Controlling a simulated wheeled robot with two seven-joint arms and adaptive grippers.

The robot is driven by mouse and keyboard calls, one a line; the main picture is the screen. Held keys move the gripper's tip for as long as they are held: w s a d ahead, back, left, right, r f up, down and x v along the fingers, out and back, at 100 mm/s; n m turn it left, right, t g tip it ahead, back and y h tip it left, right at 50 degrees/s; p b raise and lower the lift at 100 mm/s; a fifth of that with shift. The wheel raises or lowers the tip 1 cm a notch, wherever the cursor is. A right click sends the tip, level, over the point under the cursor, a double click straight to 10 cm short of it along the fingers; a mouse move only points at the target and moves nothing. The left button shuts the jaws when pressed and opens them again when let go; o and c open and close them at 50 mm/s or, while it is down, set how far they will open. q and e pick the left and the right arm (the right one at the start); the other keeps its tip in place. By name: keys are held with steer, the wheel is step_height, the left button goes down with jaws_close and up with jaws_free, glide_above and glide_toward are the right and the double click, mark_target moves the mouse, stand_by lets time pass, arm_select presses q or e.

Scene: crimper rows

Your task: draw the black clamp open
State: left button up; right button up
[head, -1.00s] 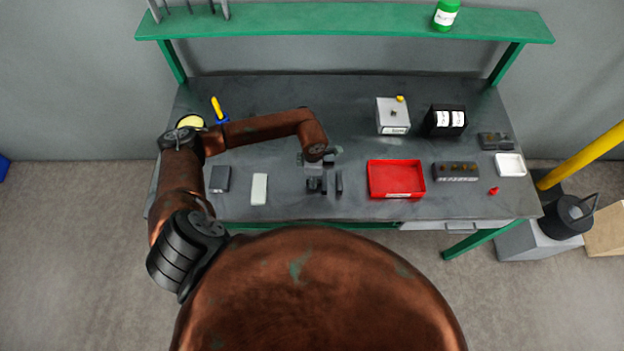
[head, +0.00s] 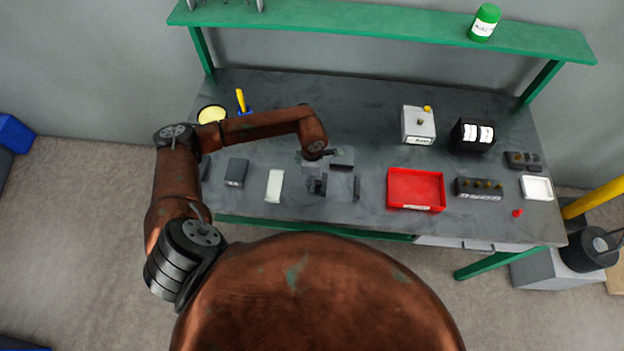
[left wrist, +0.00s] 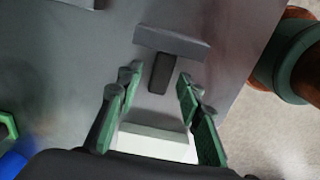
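My left gripper (head: 317,182) is over the front middle of the table. In the left wrist view my left gripper (left wrist: 160,76) is open, its green-padded fingers apart. A small black block (left wrist: 160,73) shows between the fingertips, with a gap on each side. It meets a longer dark grey bar (left wrist: 172,42) lying across its far end, so the two form a T. I take these as the black clamp; the bar stands right of my gripper in the head view (head: 356,187). How high the fingertips are above the black block I cannot tell. My right gripper is out of view.
A white block (head: 274,186) and a dark box (head: 236,172) lie left of the gripper. A dark grey block (head: 342,157) lies behind the bar. A red tray (head: 416,205) is to the right. The back middle of the table is clear.

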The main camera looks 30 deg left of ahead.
arm_select(q)
steer(key=shift+d, duration=0.1)
step_height(320, 180, up, 12)
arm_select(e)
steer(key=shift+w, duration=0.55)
arm_select(q)
steer(key=shift+d, duration=0.1)
stand_by(0.5)
